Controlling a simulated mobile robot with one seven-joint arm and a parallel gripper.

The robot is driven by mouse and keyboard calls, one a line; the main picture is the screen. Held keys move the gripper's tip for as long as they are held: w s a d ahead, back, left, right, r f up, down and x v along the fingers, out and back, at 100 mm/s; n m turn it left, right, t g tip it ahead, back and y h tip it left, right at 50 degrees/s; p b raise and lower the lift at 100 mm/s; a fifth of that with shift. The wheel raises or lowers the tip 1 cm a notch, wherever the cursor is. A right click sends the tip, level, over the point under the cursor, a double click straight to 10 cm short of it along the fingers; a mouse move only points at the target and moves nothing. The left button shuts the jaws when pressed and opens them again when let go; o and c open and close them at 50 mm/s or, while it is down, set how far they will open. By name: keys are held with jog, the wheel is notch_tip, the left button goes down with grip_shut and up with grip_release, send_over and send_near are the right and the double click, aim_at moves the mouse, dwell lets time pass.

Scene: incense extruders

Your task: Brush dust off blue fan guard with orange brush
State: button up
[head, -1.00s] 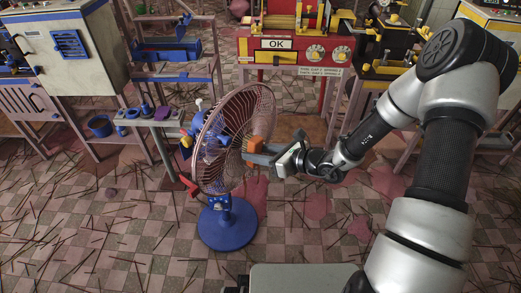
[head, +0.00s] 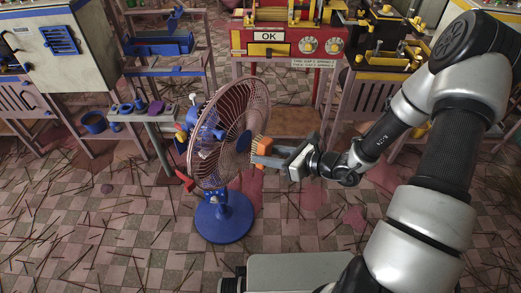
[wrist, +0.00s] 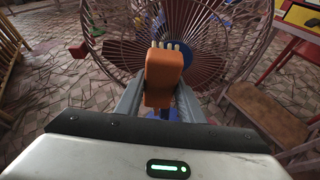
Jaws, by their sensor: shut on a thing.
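The fan stands on a round blue base (head: 222,217). Its wire guard (head: 232,110) looks dusty pinkish-brown, with a dark hub in the middle. My gripper (head: 279,158) is shut on the orange brush (head: 262,147), just right of the guard's front. In the wrist view the brush (wrist: 164,72) sits upright between the fingers. Its pale bristles point toward the guard (wrist: 125,45), close to the hub. I cannot tell whether the bristles touch the wires.
A red machine with an OK sign (head: 291,37) stands behind the fan. A small bench (head: 162,114) with blue and purple pieces is at the left. Thin sticks litter the checkered floor (head: 110,250). A grey box top (head: 300,272) is at the front.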

jog(key=shift+d, duration=0.1)
jog(key=shift+s+d, duration=0.9)
jog(key=shift+d, duration=0.25)
jog(key=shift+d, duration=0.1)
jog(key=s+d+p, duration=0.2)
jog(key=s+d, duration=0.7)
jog(key=d, duration=0.3)
jog(key=shift+s+d, duration=0.2)
jog(key=shift+d, duration=0.2)
